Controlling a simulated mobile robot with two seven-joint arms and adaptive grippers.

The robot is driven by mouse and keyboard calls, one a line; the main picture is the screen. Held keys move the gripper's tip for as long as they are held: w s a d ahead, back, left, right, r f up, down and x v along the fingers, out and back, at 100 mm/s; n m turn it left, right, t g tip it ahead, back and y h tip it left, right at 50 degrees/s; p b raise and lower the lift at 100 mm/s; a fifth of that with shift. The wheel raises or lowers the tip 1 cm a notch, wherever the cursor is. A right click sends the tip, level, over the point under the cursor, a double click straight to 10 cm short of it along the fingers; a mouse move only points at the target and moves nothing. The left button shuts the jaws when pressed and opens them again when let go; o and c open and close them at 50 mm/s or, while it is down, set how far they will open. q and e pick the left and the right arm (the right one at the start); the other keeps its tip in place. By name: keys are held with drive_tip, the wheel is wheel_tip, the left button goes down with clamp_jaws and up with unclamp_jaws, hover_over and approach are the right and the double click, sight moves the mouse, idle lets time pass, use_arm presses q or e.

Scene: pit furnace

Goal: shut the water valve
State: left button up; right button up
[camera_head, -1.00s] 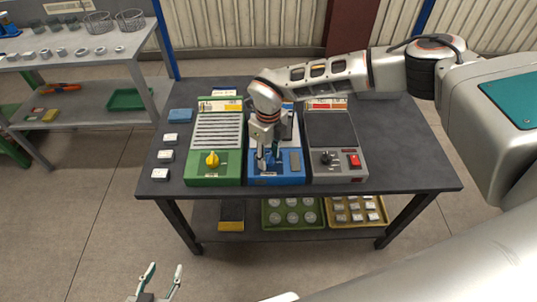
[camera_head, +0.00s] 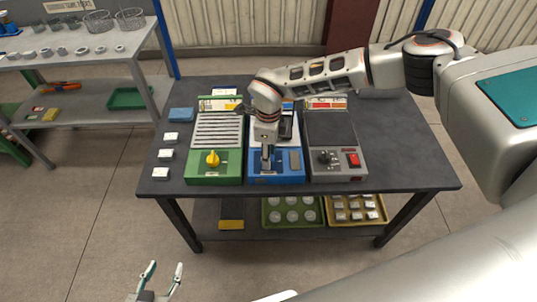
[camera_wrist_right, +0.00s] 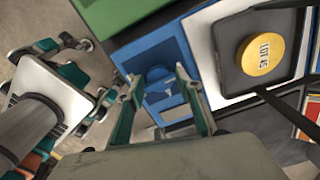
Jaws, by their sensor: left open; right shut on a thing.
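The blue unit (camera_head: 290,180) stands in the middle of the dark table, with its front end toward me. A small blue valve handle (camera_wrist_right: 168,92) on it shows in the right wrist view. My right gripper (camera_head: 267,162) points down over the front of the blue unit and is shut on this handle, one finger on each side. In the head view the gripper hides most of the handle. My left gripper (camera_head: 160,281) is open and empty at the bottom left, in front of the table and apart from it.
The green unit (camera_head: 199,172) with a yellow knob (camera_head: 212,159) is close on the left. The grey unit (camera_head: 336,176) with a black knob and red switch (camera_head: 354,160) is close on the right. A yellow disc (camera_wrist_right: 261,54) marked "LOT 45" lies on the blue unit's dark plate.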

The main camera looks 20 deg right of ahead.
drive_tip(key=o, duration=0.8)
drive_tip(key=shift+o, duration=0.2)
drive_tip(key=shift+r, duration=0.15)
wheel_tip(320, 180, up, 12)
idle(0.3)
